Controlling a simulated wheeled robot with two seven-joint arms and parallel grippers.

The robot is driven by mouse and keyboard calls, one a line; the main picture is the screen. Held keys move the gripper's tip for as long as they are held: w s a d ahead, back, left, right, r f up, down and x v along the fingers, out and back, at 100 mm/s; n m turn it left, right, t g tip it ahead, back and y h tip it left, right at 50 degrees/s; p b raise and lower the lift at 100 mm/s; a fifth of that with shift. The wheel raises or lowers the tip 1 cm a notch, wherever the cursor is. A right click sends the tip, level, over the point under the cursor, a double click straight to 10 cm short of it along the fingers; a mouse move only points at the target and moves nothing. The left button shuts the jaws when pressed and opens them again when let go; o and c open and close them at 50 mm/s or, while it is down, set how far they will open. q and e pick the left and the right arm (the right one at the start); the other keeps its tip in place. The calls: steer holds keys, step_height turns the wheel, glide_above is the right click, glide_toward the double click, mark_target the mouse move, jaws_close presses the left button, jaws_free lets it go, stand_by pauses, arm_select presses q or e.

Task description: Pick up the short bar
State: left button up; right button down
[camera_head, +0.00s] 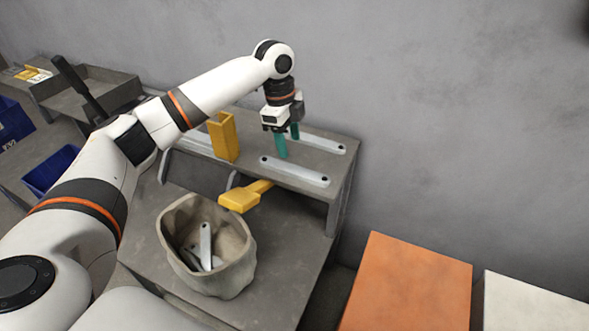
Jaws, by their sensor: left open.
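My left gripper (288,142) is above the raised shelf, its two teal fingers pointing down, open with nothing visible between them. A light grey metal bar (295,171) with a dark hole near its end lies on the shelf in front of the fingers. Another similar bar (322,143) lies behind it, partly hidden by the gripper. Several bars (206,245) stand or lean in a grey-beige sack (240,271) in front of the shelf. I cannot tell for sure which one is the short bar. My right gripper does not show.
A yellow upright holder (224,138) stands on the shelf (330,186) left of the gripper. A yellow-handled tool (241,198) lies near the sack. An orange panel (408,285) and a white one (530,305) are at right. Blue bins (50,172) are at left.

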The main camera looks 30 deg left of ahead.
mark_target(293, 169)
arm_select(q)
steer(key=f, duration=0.8)
steer(key=shift+w+d+f, duration=0.1)
steer(key=shift+d, duration=0.3)
jaws_close()
